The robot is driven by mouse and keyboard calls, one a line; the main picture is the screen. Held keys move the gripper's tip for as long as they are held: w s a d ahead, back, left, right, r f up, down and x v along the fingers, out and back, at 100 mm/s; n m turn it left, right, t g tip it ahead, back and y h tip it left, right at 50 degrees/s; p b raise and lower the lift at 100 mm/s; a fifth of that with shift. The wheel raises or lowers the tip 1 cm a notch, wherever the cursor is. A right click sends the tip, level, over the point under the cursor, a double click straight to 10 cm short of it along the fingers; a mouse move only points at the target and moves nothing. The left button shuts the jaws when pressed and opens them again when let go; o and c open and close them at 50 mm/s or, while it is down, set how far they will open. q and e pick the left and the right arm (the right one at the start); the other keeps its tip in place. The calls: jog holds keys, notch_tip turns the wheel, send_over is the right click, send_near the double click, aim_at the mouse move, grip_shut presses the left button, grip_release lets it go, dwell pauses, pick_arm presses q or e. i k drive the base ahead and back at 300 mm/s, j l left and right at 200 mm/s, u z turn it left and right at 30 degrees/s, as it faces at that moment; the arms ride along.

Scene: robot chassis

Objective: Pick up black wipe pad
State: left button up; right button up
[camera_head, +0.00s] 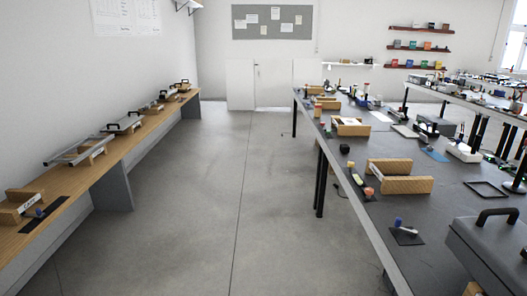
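Neither of my grippers shows in the head view. A flat black pad (410,238) lies on the dark table at the right, near its front left edge. A small blue-topped item (398,223) stands on or right beside it. Another flat dark pad (57,203) lies on the wooden bench at the left, with a blue-ended item (38,212) on or against it. I cannot tell which of the two is the black wipe pad.
The right table (450,218) also bears a wooden holder (405,185), a thin black square frame (486,190) and a dark case with a handle (490,245). The left bench (98,172) carries a metal rack (80,150) and wooden boxes. The grey floor (200,220) between them is clear.

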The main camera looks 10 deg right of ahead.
aim_at(344, 148)
jog(key=i+z, duration=0.25)
jog(key=i, duration=0.75)
jog(key=i+j+z, duration=0.25)
jog(key=i, duration=0.7)
jog(key=i+l, duration=0.05)
jog(key=l, duration=0.1)
